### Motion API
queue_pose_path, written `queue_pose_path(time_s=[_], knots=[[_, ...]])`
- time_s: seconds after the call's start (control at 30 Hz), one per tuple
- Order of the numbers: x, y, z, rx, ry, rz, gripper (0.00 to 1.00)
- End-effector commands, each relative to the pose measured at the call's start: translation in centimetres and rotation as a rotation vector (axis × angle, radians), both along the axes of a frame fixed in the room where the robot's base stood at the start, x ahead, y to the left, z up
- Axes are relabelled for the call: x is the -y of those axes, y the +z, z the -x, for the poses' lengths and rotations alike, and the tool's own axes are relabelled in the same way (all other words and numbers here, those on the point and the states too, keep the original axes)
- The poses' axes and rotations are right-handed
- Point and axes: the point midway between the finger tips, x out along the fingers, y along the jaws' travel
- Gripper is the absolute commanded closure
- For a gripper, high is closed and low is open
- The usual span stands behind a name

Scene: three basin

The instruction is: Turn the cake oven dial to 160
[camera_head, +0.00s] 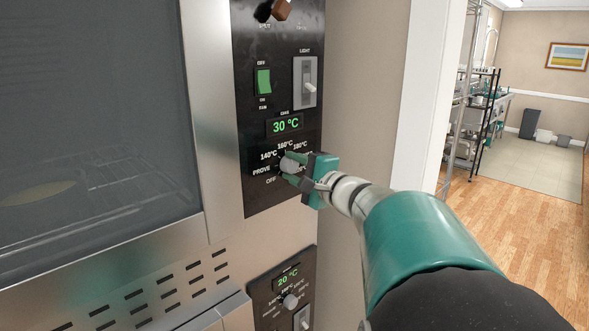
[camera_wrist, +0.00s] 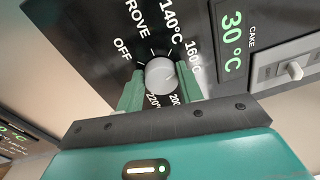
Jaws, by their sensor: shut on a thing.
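The cake oven dial (camera_head: 289,164) is a pale round knob on the black control panel (camera_head: 258,190), below a green display (camera_head: 285,125) reading 30 °C. It also shows in the wrist view (camera_wrist: 161,75), ringed by labels OFF, PROVE, 140°C, 160°C, 200 and 220. My gripper (camera_head: 291,169) has its green fingers on either side of the knob and is shut on it; the fingers also show in the wrist view (camera_wrist: 160,88). I cannot tell which label the knob points to. The gripper hides part of the right-hand labels in the head view.
A green rocker switch (camera_head: 263,82) and a light switch (camera_head: 305,82) sit above the dial. A lower panel has another knob (camera_head: 290,301) and a display reading 20 °C. The oven door glass (camera_head: 95,110) is left. A doorway and wooden floor lie right.

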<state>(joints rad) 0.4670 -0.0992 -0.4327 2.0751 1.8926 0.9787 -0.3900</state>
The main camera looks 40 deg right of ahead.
Motion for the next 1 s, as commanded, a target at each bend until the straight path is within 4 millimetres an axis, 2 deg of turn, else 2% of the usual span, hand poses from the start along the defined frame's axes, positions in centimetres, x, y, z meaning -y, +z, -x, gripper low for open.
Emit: queue_pose_path(time_s=[0.2,0.43,1.0], knots=[[0.05,0.08,0.08,-0.005,-0.002,-0.162,0.86],[0.07,0.13,0.11,-0.008,-0.002,-0.271,0.86],[0.11,0.11,0.11,-0.009,-0.003,-0.319,0.86]])
